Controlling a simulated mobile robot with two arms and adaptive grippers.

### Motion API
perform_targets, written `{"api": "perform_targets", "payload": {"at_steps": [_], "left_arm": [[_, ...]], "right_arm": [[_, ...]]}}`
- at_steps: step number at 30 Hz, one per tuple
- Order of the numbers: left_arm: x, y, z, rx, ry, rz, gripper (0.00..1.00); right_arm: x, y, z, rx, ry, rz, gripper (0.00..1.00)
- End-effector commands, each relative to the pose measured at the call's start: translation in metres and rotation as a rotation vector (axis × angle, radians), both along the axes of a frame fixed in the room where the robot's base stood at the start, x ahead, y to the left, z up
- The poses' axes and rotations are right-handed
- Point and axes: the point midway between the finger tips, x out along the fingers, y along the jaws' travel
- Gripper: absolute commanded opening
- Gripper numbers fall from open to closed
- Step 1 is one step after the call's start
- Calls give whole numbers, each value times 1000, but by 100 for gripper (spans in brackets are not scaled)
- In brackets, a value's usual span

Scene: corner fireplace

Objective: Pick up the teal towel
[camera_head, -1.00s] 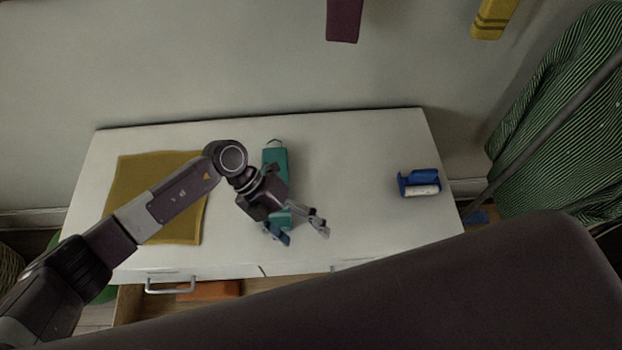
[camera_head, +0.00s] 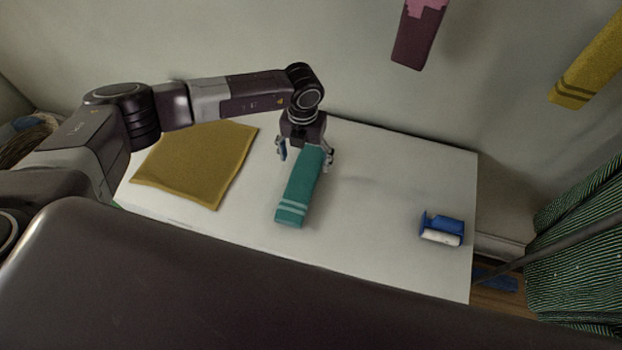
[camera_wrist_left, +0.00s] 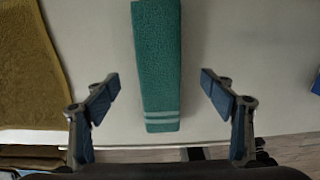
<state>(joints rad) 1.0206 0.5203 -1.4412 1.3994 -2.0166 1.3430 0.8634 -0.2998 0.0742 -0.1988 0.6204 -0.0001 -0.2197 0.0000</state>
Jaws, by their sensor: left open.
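The teal towel (camera_head: 299,190) lies folded into a long narrow strip on the white tabletop, with pale stripes at its near end. In the left wrist view the towel (camera_wrist_left: 158,62) runs down the middle, between the two finger lines. My left gripper (camera_head: 307,154) is over the towel's far end, with one finger on each side of it. Its fingers are spread wide and show in the left wrist view (camera_wrist_left: 160,97), clear of the towel on both sides. The gripper hides the towel's far end in the head view. My right gripper is not in view.
A mustard cloth (camera_head: 197,165) lies flat on the white table (camera_head: 375,200) left of the towel. A blue and white roller-like object (camera_head: 442,229) lies at the right. Purple (camera_head: 418,40) and yellow (camera_head: 588,65) towels hang on the wall. A green striped cloth (camera_head: 580,255) is at the right.

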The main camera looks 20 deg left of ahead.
Motion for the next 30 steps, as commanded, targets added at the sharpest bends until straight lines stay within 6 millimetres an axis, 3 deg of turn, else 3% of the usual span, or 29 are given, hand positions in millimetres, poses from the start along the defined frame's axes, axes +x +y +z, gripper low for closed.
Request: {"api": "perform_targets", "payload": {"at_steps": [3, 11, 18, 27, 30], "left_arm": [[0, 2, -17, 7, 1, 3, 76], [-2, 2, -38, 5, 1, 2, 76], [-4, 2, -74, 3, 1, 2, 76], [-4, 2, -75, 2, 1, 1, 76], [-4, 2, -75, 2, 1, 1, 65]], "right_arm": [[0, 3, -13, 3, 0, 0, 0], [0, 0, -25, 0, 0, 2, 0], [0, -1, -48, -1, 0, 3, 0], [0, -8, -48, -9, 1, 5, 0], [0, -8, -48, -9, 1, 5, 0]]}}
